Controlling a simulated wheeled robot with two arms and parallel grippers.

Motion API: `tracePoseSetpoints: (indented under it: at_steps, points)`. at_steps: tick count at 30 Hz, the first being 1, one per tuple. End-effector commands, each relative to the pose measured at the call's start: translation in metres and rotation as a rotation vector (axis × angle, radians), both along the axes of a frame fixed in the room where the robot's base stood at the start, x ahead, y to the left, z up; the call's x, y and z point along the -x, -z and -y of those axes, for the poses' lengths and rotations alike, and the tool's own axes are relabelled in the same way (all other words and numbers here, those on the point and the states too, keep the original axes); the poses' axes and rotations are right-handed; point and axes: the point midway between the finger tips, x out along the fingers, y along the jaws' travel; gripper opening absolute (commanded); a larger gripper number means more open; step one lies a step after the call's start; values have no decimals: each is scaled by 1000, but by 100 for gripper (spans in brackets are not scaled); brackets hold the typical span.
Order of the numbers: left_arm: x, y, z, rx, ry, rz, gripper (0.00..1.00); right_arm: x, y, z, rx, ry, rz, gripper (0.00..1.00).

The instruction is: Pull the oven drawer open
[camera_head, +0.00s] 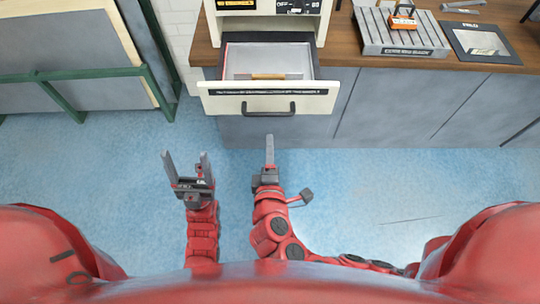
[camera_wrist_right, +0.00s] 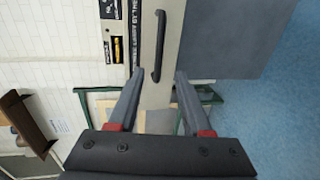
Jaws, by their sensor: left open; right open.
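The oven drawer (camera_head: 225,100) is cream-fronted and stands pulled out from the unit, with its inside showing from above. Its dark bar handle (camera_head: 268,112) is on the front face. The handle also shows in the right wrist view (camera_wrist_right: 159,46), beyond the fingertips. My right gripper (camera_head: 270,150) is just in front of and below the handle, apart from it. In the right wrist view its two fingers (camera_wrist_right: 158,85) are spread with nothing between them. My left gripper (camera_head: 186,160) is open and empty over the floor, left of the drawer and nearer to me.
A wooden counter (camera_head: 370,50) runs right of the drawer, over grey cabinets (camera_head: 400,105). It bears a grey slotted tray (camera_head: 395,35) and a dark-framed plate (camera_head: 480,45). A green-framed rack (camera_head: 70,75) stands at left. The blue floor (camera_head: 120,180) is clear.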

Motion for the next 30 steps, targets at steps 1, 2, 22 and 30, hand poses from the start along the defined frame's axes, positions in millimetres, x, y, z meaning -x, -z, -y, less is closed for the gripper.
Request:
tracePoseSetpoints:
  at_steps: [1, 2, 22, 30]
  points:
    - [0, -11, 0, 0, 0, 0, 75, 9, -7, -2, 3, -9, 0, 49]
    - [0, -13, 0, 0, 0, 0, 75, 12, -8, -1, 3, -9, 3, 49]
    - [0, -21, 0, 0, 0, 0, 75, 36, -8, 1, -1, 1, 3, 49]
    - [0, -21, 0, 0, 0, -1, 75, 36, -8, 0, -1, 0, 3, 49]
